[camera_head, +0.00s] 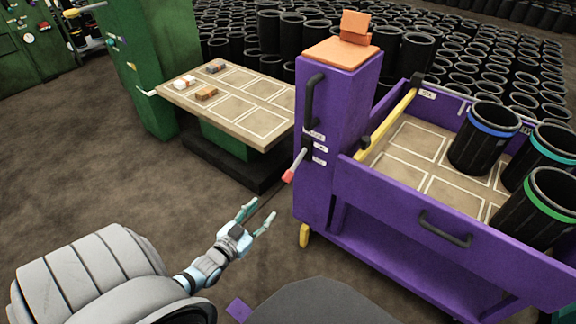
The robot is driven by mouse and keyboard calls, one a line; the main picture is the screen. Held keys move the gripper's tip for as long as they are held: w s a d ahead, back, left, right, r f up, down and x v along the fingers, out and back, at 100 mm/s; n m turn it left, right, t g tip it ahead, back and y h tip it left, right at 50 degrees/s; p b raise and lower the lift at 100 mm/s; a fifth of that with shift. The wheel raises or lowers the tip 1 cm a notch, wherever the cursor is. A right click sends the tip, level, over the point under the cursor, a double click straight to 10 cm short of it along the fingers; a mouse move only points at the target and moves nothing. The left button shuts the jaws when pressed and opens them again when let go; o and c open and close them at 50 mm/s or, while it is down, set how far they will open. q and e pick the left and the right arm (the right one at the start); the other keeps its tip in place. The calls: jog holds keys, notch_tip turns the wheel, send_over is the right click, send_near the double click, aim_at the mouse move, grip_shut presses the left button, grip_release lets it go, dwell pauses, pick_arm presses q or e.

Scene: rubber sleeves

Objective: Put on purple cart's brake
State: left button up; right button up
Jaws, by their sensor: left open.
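The purple cart (338,143) stands at the right, with a tall post at its near left corner and a flat bed beside it. A lever with a red tip (289,177) sticks out from the left side of the post, pointing down and to the left; small labels sit beside its base. My left gripper (258,212) is open and empty, below and to the left of the red tip, apart from it. Its fingers point up and to the right. My right gripper is not in view.
Black sleeves with coloured bands (484,140) stand on the cart's bed. A table with a marked top (235,106) and small blocks stands left of the cart, beside a green machine (150,60). Many black sleeves (465,60) fill the back. Brown floor (110,175) is clear at left.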

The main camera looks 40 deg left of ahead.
pick_arm(q)
jog(key=w+r+t, duration=0.2)
jog(key=b, duration=0.3)
send_near(288, 176)
jog(key=w, duration=0.3)
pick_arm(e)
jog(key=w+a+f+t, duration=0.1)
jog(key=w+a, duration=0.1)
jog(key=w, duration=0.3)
pick_arm(q)
jog(key=shift+g, duration=0.3)
jog(key=w+b, duration=0.1)
jog(key=w, duration=0.1)
jog(key=w+a+b, duration=0.1)
jog(key=w+b, duration=0.1)
jog(key=w, duration=0.1)
jog(key=w+b, duration=0.1)
jog(key=w, duration=0.1)
jog(key=shift+w+a+f, duration=0.25)
jog(key=shift+w+f, duration=0.1)
jog(key=shift+w+r, duration=0.1)
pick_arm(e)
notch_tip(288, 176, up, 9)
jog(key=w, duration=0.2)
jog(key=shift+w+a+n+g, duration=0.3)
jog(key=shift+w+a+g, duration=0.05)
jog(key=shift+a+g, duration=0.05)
pick_arm(q)
jog(key=shift+c, duration=0.6)
grip_shut()
